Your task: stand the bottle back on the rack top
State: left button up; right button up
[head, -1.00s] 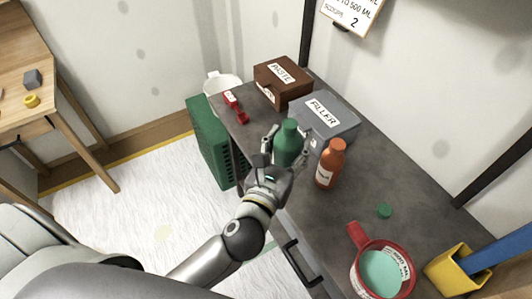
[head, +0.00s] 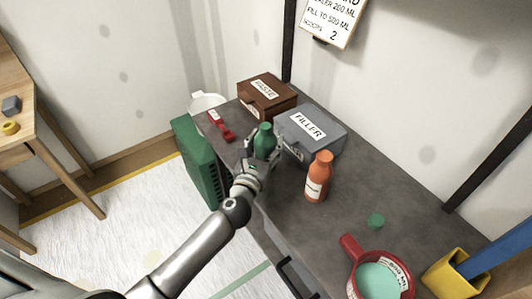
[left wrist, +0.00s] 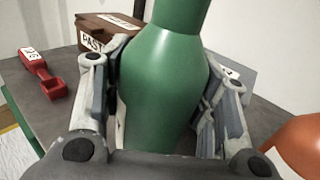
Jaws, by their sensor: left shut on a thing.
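My left gripper (head: 262,158) is shut on a green bottle (head: 264,138), which is upright. In the left wrist view the green bottle (left wrist: 165,80) fills the middle, between the two fingers (left wrist: 160,110). The bottle is over the left part of the grey top (head: 350,205), in front of the grey filler box. Its base is hidden, so I cannot tell whether it touches the top. An orange bottle (head: 318,178) with a white label stands to its right; part of it shows in the left wrist view (left wrist: 300,145). My right gripper is not in view.
A brown paste box (head: 266,95) and a grey filler box (head: 310,132) stand behind. A red scoop (head: 221,127) lies at left. A green cap (head: 376,221), a red pot (head: 351,248) and a yellow holder (head: 449,272) are at right. A green crate (head: 195,160) is beside the top.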

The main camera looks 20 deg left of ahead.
aim_at(266, 152)
pick_arm(q)
notch_tip(266, 152, down, 3)
jog(key=shift+w+b, duration=0.1)
jog(key=shift+b, duration=0.55)
jog(key=shift+f, duration=0.15)
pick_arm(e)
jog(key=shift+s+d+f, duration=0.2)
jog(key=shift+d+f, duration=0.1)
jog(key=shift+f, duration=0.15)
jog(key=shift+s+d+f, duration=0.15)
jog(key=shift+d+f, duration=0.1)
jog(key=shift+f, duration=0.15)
pick_arm(q)
jog(key=shift+f, duration=0.1)
jog(key=o, duration=1.3)
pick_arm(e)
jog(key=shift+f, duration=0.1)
